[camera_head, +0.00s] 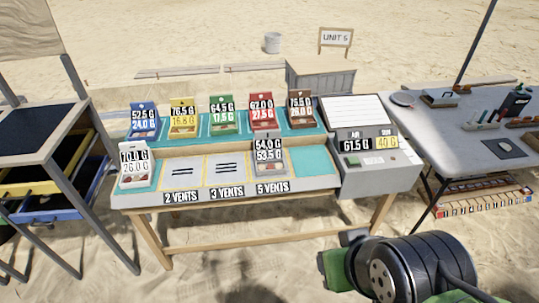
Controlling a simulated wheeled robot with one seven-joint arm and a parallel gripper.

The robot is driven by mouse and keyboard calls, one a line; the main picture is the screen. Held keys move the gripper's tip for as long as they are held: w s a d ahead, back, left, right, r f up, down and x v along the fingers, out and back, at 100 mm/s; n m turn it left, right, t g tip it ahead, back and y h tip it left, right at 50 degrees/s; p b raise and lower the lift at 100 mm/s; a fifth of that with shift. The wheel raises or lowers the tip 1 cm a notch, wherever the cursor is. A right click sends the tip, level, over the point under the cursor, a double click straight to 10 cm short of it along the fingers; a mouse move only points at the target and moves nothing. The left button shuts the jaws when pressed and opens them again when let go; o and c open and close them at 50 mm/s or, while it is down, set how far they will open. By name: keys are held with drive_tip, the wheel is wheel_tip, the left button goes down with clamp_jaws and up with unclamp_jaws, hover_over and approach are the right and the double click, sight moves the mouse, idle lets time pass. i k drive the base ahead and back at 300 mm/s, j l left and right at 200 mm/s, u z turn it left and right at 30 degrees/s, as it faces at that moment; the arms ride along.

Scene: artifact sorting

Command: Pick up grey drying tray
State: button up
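A grey tray (271,166) sits in the front row of the table, above the "5 VENTS" label. Number tags reading 54.0 G and 53.5 G cover much of it, and its contents are hard to make out. Part of my dark arm with green pieces shows at the bottom right, in front of the table and apart from the tray. My gripper's fingers are not visible.
Blue (144,121), yellow (183,118), green (222,115), red (262,114) and brown (300,109) trays stand in the back row. A white tray (137,168) sits front left. The "2 VENTS" and "3 VENTS" spots are empty. A scale box (370,162) stands right.

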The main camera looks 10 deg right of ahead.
sight(268, 153)
drive_tip(key=i+l+u, duration=0.45)
drive_tip(key=u, duration=0.2)
drive_tip(key=i+l+u, duration=0.15)
drive_tip(key=l+u, duration=0.15)
drive_tip(key=i+l+u, duration=0.1)
drive_tip(key=l+u, duration=0.25)
drive_tip(key=l, duration=0.15)
drive_tip(key=l+u, duration=0.3)
drive_tip(key=i+l+u, duration=0.1)
drive_tip(key=l+u, duration=0.25)
drive_tip(key=l, duration=0.15)
